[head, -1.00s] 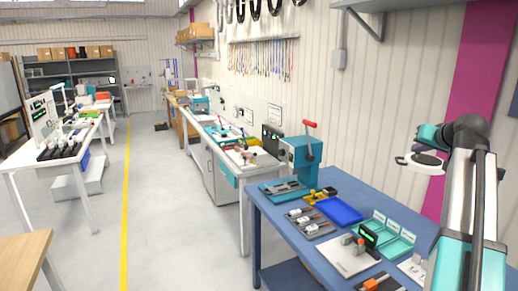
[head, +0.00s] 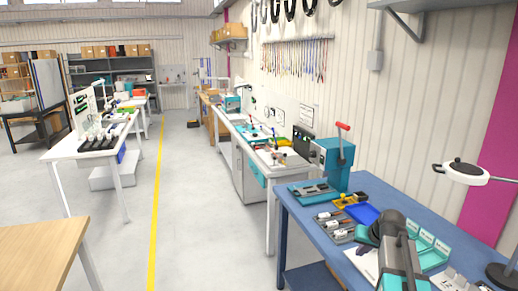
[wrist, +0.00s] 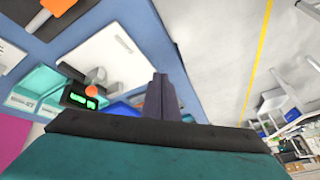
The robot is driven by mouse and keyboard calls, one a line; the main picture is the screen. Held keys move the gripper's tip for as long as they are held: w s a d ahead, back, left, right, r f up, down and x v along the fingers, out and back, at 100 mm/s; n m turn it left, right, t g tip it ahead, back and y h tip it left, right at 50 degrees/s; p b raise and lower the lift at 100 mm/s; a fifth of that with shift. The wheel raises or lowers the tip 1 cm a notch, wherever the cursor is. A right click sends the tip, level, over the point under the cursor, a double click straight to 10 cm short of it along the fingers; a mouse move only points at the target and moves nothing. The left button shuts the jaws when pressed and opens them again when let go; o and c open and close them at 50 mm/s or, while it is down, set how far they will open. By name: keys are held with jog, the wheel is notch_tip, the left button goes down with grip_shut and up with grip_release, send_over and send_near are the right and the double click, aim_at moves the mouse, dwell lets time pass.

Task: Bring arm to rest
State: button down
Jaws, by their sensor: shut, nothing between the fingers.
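My gripper (wrist: 160,82) shows in the wrist view as two dark fingers pressed together, with nothing between them. In that view it is above the front edge of the blue workbench, with grey floor beyond. In the head view my arm is folded low at the lower right, over the bench. The gripper itself cannot be made out there. The blue workbench (head: 304,222) shows behind and left of the arm.
The bench holds a teal press (head: 332,165) with a red handle, a blue tray (head: 362,213), teal bins (head: 432,245) and a magnifier lamp (head: 460,173). A wooden table (head: 40,255) stands left; the floor between is clear.

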jog(key=s+a+f+n+g, duration=0.2)
jog(key=s+a+f+g, duration=0.1)
jog(key=s+a+f, duration=0.85)
jog(key=s+a+f+n+g, duration=0.25)
jog(key=s+a+f, duration=0.5)
jog(key=f, duration=0.65)
jog(key=s+f+g+b, duration=0.2)
jog(key=s+f+b, duration=0.5)
jog(key=f, duration=0.6)
jog(key=s+f+g+b, duration=0.1)
jog(key=s+f+b, duration=0.6)
jog(key=f, duration=0.6)
jog(key=s+f+g+b, duration=0.2)
jog(key=s+f+b, duration=0.6)
jog(key=s+f, duration=0.3)
notch_tip(320, 180, down, 3)
jog(key=shift+a+m+g+h, duration=0.3)
jog(key=shift+a+m+g, duration=0.05)
jog(key=shift+m, duration=0.1)
